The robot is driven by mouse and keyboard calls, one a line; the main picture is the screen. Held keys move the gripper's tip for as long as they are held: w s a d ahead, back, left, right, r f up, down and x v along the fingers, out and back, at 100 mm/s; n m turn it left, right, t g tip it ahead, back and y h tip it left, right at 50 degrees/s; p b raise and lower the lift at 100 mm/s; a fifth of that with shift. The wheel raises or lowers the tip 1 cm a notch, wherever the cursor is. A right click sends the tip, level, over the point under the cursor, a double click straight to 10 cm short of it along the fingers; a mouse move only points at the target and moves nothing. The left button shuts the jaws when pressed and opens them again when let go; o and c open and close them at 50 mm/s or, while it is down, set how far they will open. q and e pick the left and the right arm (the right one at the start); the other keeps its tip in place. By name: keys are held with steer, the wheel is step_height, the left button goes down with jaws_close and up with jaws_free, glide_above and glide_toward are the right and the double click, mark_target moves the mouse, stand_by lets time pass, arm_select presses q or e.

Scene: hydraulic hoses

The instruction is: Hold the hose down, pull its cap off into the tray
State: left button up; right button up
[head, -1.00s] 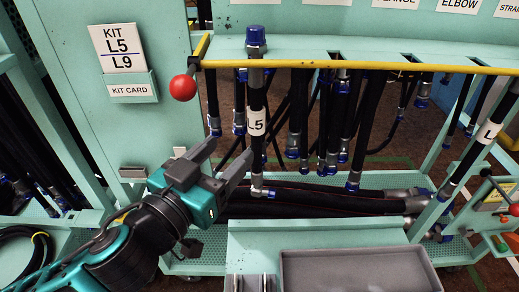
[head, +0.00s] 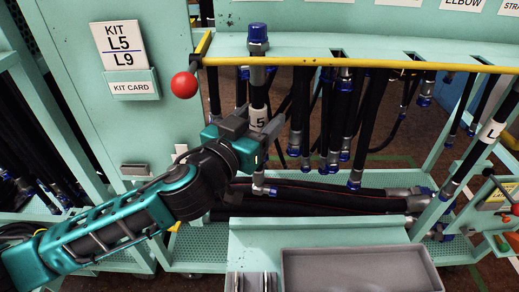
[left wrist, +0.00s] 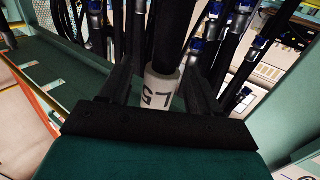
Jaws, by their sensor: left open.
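The hose (head: 258,98) marked L5 hangs upright at the rack's yellow-edged front, with its blue cap (head: 258,36) above the rail. My left gripper (head: 262,120) is at the white L5 label, well below the cap. In the left wrist view the hose (left wrist: 174,35) passes between the two open fingers (left wrist: 162,80), with gaps at its sides. The grey tray (head: 355,272) is at the bottom of the head view and looks empty. My right gripper is not in view.
A red ball knob (head: 184,85) ends the yellow rail (head: 400,64) at left. Several other hoses with blue ends hang close to the right. Thick black hoses (head: 330,197) lie on the lower shelf. A kit card panel (head: 125,60) stands at left.

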arm_select(q)
steer(key=shift+c, duration=0.4)
jaws_close()
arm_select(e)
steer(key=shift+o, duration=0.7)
